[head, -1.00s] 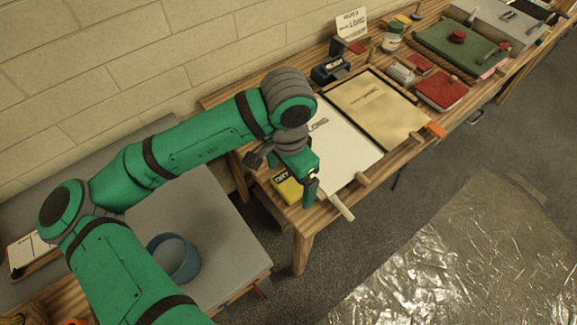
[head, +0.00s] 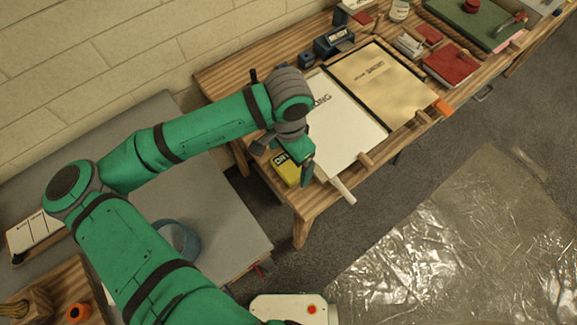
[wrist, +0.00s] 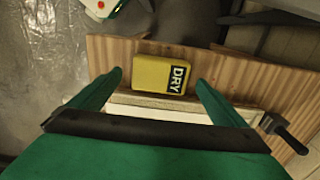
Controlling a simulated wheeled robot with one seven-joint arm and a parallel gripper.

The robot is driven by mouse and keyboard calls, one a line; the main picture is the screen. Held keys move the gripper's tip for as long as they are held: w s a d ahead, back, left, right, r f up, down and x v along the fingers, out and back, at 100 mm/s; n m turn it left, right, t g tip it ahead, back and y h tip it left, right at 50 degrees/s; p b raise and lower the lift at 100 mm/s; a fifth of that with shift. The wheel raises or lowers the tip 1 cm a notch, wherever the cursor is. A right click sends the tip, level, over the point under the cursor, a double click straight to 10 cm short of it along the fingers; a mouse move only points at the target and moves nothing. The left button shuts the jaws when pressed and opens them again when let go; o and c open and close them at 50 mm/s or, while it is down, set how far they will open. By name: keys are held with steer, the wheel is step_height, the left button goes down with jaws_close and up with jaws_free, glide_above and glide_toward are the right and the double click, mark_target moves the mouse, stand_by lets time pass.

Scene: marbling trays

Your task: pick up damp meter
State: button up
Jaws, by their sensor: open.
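The damp meter is a yellow box with a dark panel marked "DRY". In the wrist view the damp meter (wrist: 151,75) lies on the wooden table, ahead of and between my open fingers. My gripper (wrist: 158,80) is empty, with one green finger on each side. In the head view my gripper (head: 306,170) is over the table's near left end. The damp meter (head: 287,168) is partly hidden behind it there. I cannot tell the exact height of the fingers above the table.
A white sheet tray (head: 345,130) and a tan tray (head: 385,85) lie beside the meter. A pale rod (head: 342,190) juts over the table's front edge. A grey table (head: 215,215) with a blue bucket (head: 178,240) stands left. Plastic sheeting (head: 450,240) covers the floor.

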mark_target(288, 168)
steer(key=shift+f, duration=1.45)
steer(key=shift+c, duration=0.3)
steer(key=c, duration=1.2)
